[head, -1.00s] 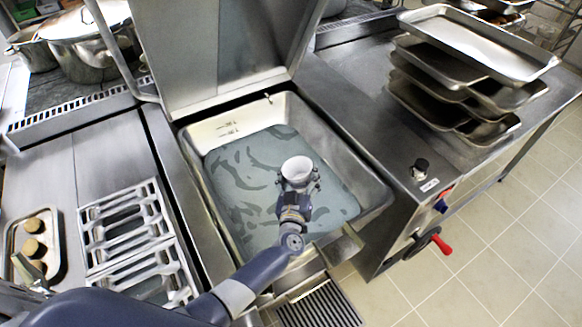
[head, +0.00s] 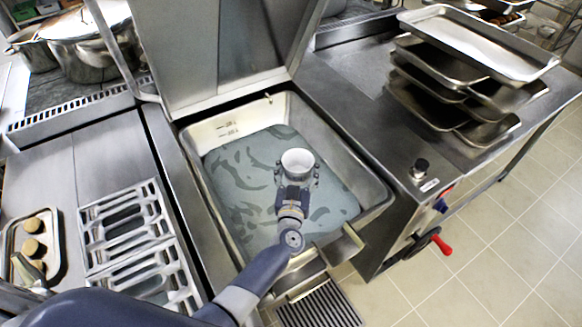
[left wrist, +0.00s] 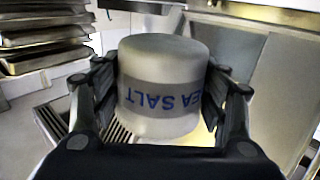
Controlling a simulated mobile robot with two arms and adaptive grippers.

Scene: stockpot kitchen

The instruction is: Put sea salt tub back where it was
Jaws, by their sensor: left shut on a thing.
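The sea salt tub (head: 298,160) is a small pale round tub, held over the tilting pan in the head view. Its round white rim faces the head camera. In the left wrist view, the tub (left wrist: 163,90) fills the middle, and its blue SEA SALT lettering on a grey band reads upside down. My left gripper (head: 297,172) is shut on the tub, with a black finger on each side of it in the left wrist view (left wrist: 160,100). My right gripper is not in view.
The pan (head: 370,190) holds greyish liquid, and its lid (head: 215,50) stands raised behind. A stack of trays (head: 480,50) is on the right counter. Pots (head: 85,60) stand back left.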

